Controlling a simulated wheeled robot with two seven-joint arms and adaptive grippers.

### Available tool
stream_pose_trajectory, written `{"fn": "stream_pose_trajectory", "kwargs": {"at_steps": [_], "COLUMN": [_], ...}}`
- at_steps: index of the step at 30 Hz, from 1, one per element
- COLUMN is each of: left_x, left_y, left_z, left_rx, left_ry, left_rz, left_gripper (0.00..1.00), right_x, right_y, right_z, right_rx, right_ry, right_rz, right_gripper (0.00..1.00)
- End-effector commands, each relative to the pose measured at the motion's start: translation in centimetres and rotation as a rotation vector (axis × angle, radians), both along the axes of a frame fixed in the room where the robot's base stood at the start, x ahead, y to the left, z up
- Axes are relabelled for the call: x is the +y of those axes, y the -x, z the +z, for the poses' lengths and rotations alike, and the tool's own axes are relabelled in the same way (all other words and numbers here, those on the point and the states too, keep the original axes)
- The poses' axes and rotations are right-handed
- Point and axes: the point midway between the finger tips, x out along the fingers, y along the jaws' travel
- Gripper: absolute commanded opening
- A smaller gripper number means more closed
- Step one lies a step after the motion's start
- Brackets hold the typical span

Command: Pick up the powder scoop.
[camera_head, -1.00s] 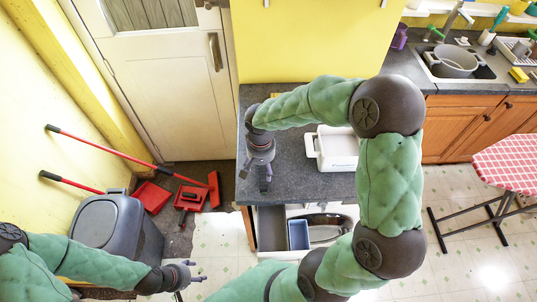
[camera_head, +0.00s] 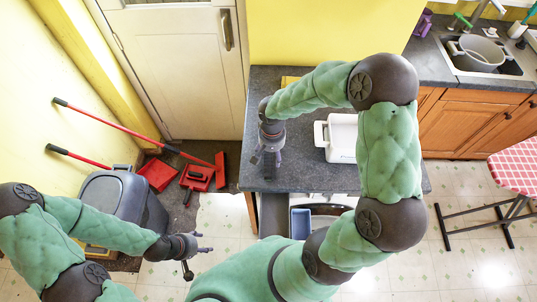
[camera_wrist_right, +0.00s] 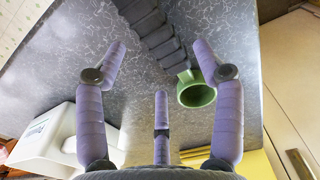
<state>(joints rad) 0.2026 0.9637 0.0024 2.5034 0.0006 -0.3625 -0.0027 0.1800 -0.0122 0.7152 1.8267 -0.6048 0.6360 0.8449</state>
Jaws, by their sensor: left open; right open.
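A round green cup-like piece (camera_wrist_right: 197,92), seemingly the powder scoop, lies on the grey counter in the right wrist view. A dark ribbed piece (camera_wrist_right: 155,30) meets it from the upper left; I cannot tell whether it is the scoop's handle. The scoop cannot be made out in the head view. My right gripper (camera_head: 268,165) is over the counter's left part, pointing down. Its purple fingers (camera_wrist_right: 163,95) are spread and empty, with the green piece near the right finger. My left gripper (camera_head: 200,246) is open and empty, low above the floor, away from the counter.
A white container (camera_head: 340,138) stands on the counter (camera_head: 305,178), right of my right gripper. A yellow item (camera_head: 290,81) lies at the counter's back. An open drawer below holds a blue bin (camera_head: 301,222). A grey trash bin (camera_head: 108,203) and red cleaning tools (camera_head: 197,178) stand left.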

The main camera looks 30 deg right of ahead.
Motion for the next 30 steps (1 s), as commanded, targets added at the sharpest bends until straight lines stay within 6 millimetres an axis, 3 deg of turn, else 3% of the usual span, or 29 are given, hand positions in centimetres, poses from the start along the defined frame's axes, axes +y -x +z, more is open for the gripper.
{"fn": "stream_pose_trajectory", "kwargs": {"at_steps": [6, 15, 21, 22, 30], "left_x": [0.0, 0.0, 0.0, 0.0, 0.0], "left_y": [0.0, 0.0, 0.0, 0.0, 0.0], "left_z": [-0.6, -0.6, -0.6, -0.6, -0.6], "left_rx": [0.000, 0.000, 0.000, 0.000, 0.000], "left_ry": [0.000, 0.000, 0.000, 0.000, 0.000], "left_rz": [0.000, 0.000, 0.000, 0.000, 0.000], "left_gripper": [0.61, 0.61, 0.61, 0.61, 0.61], "right_x": [0.4, 0.3, 0.3, 0.3, 0.4], "right_y": [-0.1, -0.2, -0.2, -0.2, -0.2], "right_z": [-3.3, -3.8, -3.8, -3.8, -3.8], "right_rx": [0.004, 0.000, 0.001, 0.001, 0.001], "right_ry": [-0.001, 0.000, -0.001, -0.001, -0.001], "right_rz": [-0.001, -0.001, -0.001, -0.001, -0.001], "right_gripper": [0.69, 0.69, 0.12, 0.07, 0.07]}}
